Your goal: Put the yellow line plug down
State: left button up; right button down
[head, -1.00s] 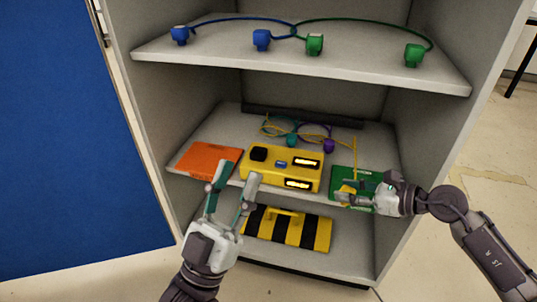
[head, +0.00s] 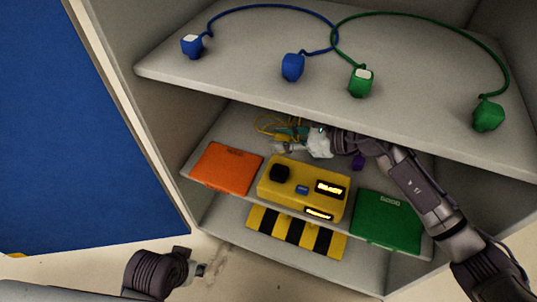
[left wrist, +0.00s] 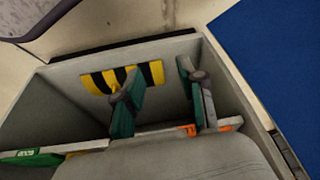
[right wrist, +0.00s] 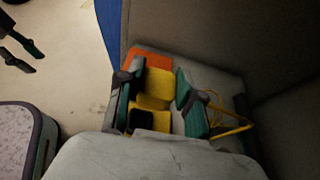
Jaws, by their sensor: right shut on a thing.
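My right gripper (head: 278,143) reaches into the back of the middle shelf (head: 225,140), behind the yellow box. It is shut on the yellow line plug (right wrist: 156,82), which shows between its fingers in the right wrist view. The yellow cord (right wrist: 232,130) runs off to the right there; in the head view it loops near the gripper (head: 265,124). Whether the plug touches the shelf cannot be told. My left gripper (left wrist: 157,82) is open and empty, its fingers apart in the left wrist view, outside the cabinet.
The yellow box (head: 302,188) stands between an orange book (head: 227,168) and a green book (head: 387,222). The upper shelf (head: 230,65) overhangs, with blue and green plugs. A striped yellow-black thing (head: 295,233) lies below.

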notch_tip(320, 180, down, 5)
jog(key=shift+a+f+b, duration=0.1)
jog(key=shift+f+b, duration=0.1)
jog(key=shift+b, duration=0.55)
notch_tip(320, 180, down, 4)
jog(key=shift+f+b, duration=0.2)
jog(key=shift+b, duration=0.4)
pick_arm(q)
jog(key=shift+s+a+r, duration=0.25)
jog(key=shift+s+r, duration=0.7)
jog(key=shift+r, duration=0.15)
jog(key=shift+w, duration=0.15)
pick_arm(e)
jog(key=shift+f, duration=0.1)
jog(key=shift+f, duration=0.15)
jog(key=c, duration=0.7)
grip_release()
pick_arm(q)
jog(key=shift+w+d+t, duration=0.2)
jog(key=shift+w+t, duration=0.1)
jog(key=shift+w, duration=0.25)
